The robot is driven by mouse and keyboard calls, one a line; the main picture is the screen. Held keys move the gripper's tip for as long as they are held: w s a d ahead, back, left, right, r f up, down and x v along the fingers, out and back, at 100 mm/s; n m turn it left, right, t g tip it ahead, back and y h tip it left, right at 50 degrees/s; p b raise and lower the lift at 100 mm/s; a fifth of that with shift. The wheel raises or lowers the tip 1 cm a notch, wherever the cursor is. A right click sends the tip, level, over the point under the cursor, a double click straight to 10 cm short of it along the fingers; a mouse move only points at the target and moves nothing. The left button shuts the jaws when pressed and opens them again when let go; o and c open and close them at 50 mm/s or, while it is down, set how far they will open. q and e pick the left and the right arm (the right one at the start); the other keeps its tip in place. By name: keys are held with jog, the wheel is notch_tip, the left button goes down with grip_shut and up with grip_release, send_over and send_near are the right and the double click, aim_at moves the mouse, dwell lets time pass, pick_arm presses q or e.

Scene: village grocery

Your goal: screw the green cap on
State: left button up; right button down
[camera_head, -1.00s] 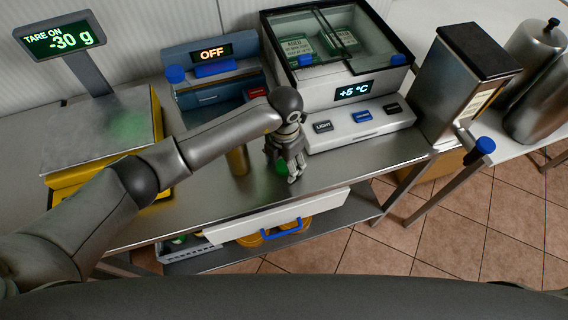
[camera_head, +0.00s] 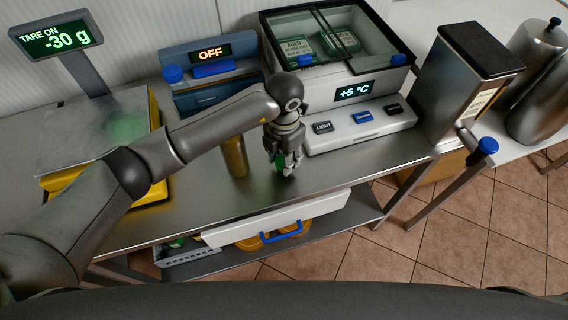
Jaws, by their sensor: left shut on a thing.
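My left gripper (camera_head: 286,165) points down over the steel counter, in front of the cooled display box. It is shut on the green cap (camera_head: 280,163), of which only a small green patch shows between the fingers. A golden-brown cylinder (camera_head: 235,158), perhaps a jar or bottle, stands upright on the counter just left of the gripper, apart from it. Its top is partly hidden by my left forearm. My right gripper is not in view.
A yellow scale (camera_head: 75,135) reading -30 g stands at left. A blue device (camera_head: 213,75) showing OFF and a cooled box (camera_head: 352,92) at +5 °C stand behind. A dispenser (camera_head: 460,85) is at right.

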pick_arm(q)
jog(key=s+d+r+b, duration=0.4)
jog(key=s+d+r, duration=0.6)
jog(key=shift+b, duration=0.3)
jog(key=shift+w, duration=0.1)
